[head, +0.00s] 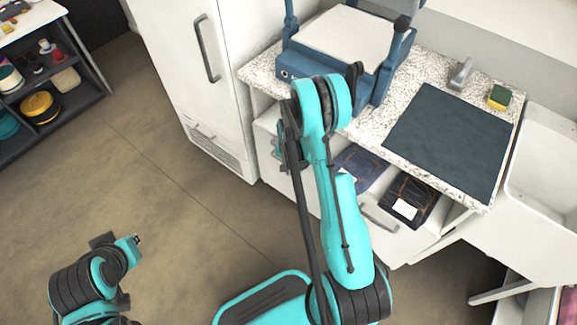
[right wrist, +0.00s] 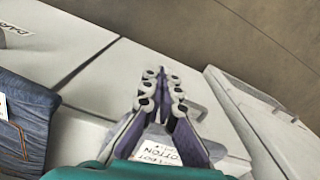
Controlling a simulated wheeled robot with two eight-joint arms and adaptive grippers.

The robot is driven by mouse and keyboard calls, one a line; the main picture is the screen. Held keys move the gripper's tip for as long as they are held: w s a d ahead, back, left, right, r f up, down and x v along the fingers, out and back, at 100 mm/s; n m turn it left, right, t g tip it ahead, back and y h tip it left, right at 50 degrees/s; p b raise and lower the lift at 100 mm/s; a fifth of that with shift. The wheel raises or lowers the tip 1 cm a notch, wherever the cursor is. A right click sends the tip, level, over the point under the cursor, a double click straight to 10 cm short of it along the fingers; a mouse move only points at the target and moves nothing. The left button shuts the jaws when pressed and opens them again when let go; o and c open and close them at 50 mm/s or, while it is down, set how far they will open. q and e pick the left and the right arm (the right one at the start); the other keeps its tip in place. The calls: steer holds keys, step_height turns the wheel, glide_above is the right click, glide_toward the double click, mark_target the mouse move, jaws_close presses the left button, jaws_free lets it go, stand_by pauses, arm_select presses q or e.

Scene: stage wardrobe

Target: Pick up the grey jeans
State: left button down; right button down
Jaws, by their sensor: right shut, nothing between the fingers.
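My right gripper (right wrist: 161,92) is shut and empty, its fingertips close together in the right wrist view. In the head view it (head: 281,142) is small and partly hidden behind my right arm, over the drawer's left part. A grey patch with a white printed label (right wrist: 165,157) shows low between the fingers; it may be the grey jeans, mostly hidden by the gripper. Folded blue jeans (head: 361,167) and darker, near-black jeans (head: 415,191) with a white label lie in the open drawer. Blue denim also shows in the right wrist view (right wrist: 35,112).
The drawer's handle (head: 379,217) faces the floor side. Above stands a speckled counter (head: 375,128) with a dark mat (head: 450,140), a blue-framed device (head: 345,50) and a sponge (head: 499,97). A white fridge (head: 195,70) stands left. The floor is clear.

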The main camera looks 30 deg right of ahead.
steer(key=shift+w+d+r+b, duration=0.1)
steer(key=shift+w+d+b, duration=0.1)
steer(key=shift+w+d, duration=0.5)
steer(key=shift+w+d+r+b, duration=0.15)
steer(key=shift+w+d, duration=0.3)
steer(key=shift+d, duration=0.45)
steer(key=shift+w+d, duration=0.4)
steer(key=shift+d, duration=0.2)
steer(key=shift+w+d+r, duration=0.15)
steer(key=shift+d, duration=0.1)
steer(key=shift+a, duration=0.1)
